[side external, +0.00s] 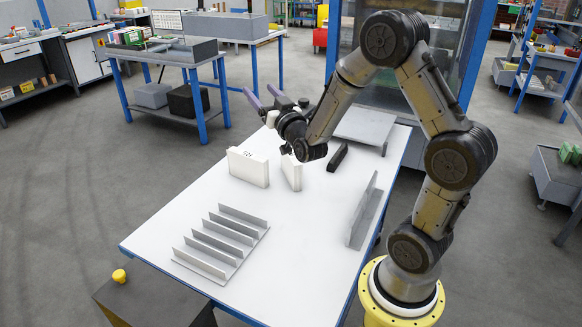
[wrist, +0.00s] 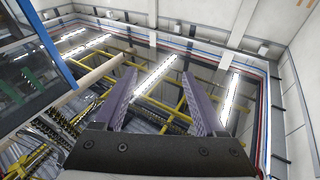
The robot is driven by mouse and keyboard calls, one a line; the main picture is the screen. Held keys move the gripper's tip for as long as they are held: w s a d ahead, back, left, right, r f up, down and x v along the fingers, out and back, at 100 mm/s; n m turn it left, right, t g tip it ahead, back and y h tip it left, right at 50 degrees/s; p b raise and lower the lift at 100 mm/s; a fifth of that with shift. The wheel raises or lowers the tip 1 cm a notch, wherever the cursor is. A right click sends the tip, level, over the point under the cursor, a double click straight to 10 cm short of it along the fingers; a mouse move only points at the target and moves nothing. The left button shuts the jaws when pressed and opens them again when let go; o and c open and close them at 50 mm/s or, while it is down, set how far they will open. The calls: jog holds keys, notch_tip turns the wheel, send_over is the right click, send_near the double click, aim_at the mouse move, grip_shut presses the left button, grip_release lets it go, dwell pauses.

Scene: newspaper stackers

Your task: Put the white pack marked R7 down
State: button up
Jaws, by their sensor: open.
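A white pack (side external: 248,168) stands upright on the white table, with small dark marks near its top that are too small to read. A second white pack (side external: 292,174) stands just right of it, partly hidden by my wrist. I cannot tell which one is marked R7. My gripper (side external: 259,90) is open and raised above the far part of the table, its fingers pointing up and to the left, away from the packs. In the wrist view, nothing is between the spread fingers (wrist: 157,75).
A grey slotted rack (side external: 222,243) lies at the near left of the table (side external: 297,265). An upright grey plate (side external: 363,210) stands at the right. A black block (side external: 338,157) and a grey platform (side external: 366,128) are toward the back. The table's near middle is clear.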

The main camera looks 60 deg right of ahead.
jog(key=s+d+f+m+g+h, duration=0.1)
jog(key=s+d+f+g, duration=0.2)
jog(key=f, duration=0.6)
jog(key=s+d+f+m+g+h, duration=0.1)
jog(key=s+d+f+g, duration=0.15)
jog(key=d+f, duration=0.5)
send_near(291, 154)
jog(key=w+d, duration=0.1)
jog(key=d+t, duration=0.1)
jog(key=shift+w+d+f, duration=0.4)
jog(key=x, duration=0.7)
jog(key=shift+w+d, duration=0.1)
jog(key=shift+w, duration=0.05)
grip_shut()
jog(key=shift+r, duration=0.1)
